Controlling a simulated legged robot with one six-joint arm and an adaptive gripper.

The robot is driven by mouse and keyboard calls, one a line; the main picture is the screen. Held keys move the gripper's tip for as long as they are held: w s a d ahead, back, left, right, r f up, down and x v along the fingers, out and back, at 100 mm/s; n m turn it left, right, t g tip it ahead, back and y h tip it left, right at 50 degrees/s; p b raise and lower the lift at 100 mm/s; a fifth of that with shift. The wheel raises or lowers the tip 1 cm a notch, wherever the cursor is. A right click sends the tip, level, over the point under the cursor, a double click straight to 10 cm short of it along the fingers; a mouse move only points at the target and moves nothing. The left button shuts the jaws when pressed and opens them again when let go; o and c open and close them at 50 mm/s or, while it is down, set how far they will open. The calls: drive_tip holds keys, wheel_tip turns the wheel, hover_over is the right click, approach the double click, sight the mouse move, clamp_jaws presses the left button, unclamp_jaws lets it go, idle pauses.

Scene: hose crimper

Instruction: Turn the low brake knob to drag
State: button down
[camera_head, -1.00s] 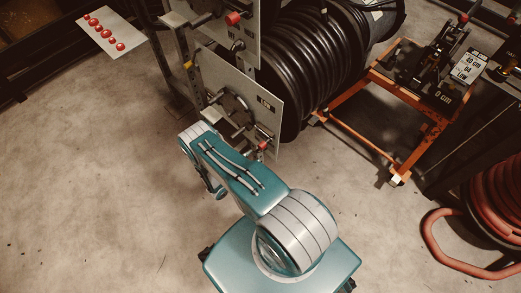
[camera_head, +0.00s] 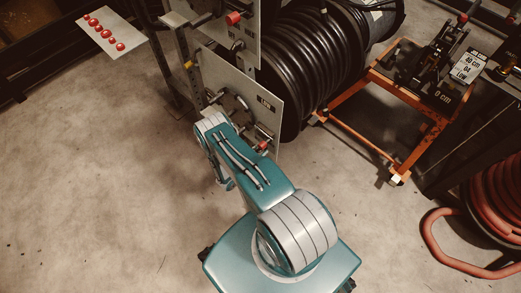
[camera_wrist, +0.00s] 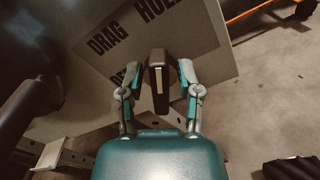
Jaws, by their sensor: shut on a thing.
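The low brake knob (camera_wrist: 159,85) is a dark bar with a pale line on its face. It stands between my fingers in the wrist view, with the line running up and down the picture. My gripper (camera_wrist: 158,70) is shut on it. A DRAG label (camera_wrist: 108,38) lies up and left of the knob, and a HOLD label (camera_wrist: 160,8) above it. Another label behind the left finger is partly hidden. In the head view the low panel (camera_head: 262,120), marked LOW, stands upright; my arm hides the knob and the fingers there.
A black hose reel (camera_head: 315,70) stands behind the panel. An upper panel (camera_head: 238,42) with a red-tipped lever is above. The floor at left is clear.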

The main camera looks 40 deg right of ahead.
drive_tip(key=shift+n, duration=0.3)
drive_tip(key=n, duration=0.5)
drive_tip(key=shift+w, duration=0.25)
drive_tip(key=n, duration=0.6)
drive_tip(key=shift+w+a, duration=0.1)
drive_tip(key=shift+w, duration=0.25)
drive_tip(key=c, duration=0.6)
unclamp_jaws()
drive_tip(key=a, duration=0.8)
drive_tip(key=s+a, duration=0.1)
drive_tip(key=a, duration=0.3)
